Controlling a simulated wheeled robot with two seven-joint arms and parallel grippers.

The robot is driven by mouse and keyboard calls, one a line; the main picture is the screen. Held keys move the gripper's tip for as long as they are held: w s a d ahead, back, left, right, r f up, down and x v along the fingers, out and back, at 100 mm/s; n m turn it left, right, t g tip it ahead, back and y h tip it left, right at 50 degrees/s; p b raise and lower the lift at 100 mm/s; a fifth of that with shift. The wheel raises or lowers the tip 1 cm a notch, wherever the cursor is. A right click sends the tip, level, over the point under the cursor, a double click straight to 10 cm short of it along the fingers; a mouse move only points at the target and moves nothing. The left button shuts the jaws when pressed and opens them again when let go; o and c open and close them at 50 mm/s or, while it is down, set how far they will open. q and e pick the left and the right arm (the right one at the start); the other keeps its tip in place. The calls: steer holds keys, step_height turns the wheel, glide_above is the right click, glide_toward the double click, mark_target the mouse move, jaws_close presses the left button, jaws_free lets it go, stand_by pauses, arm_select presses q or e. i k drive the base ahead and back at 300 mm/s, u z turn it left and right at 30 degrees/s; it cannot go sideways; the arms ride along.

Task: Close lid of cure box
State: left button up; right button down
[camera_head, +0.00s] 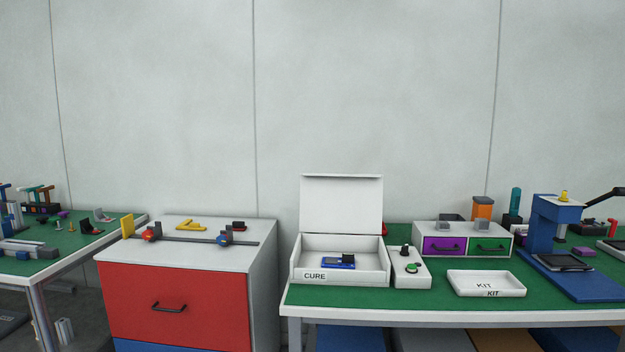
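The white cure box (374,276), marked CURE on its front, stands at the left end of the green-topped table. Its lid (342,204) is open and stands upright at the back of the box. A small blue item with a black block on it (340,262) lies inside. A white control unit (410,278) with a green button and a black knob stands close to the box's right side. Neither of my grippers shows in the head view.
A white KIT tray (486,284), a two-drawer unit (464,228) and a blue press (546,226) stand to the right on the green table (440,300). A red-fronted cabinet (190,304) stands to the left, with a gap before the table.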

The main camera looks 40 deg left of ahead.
mark_target(336, 203)
steer(key=z, duration=0.05)
steer(key=k, duration=0.1)
steer(key=u, duration=1.55)
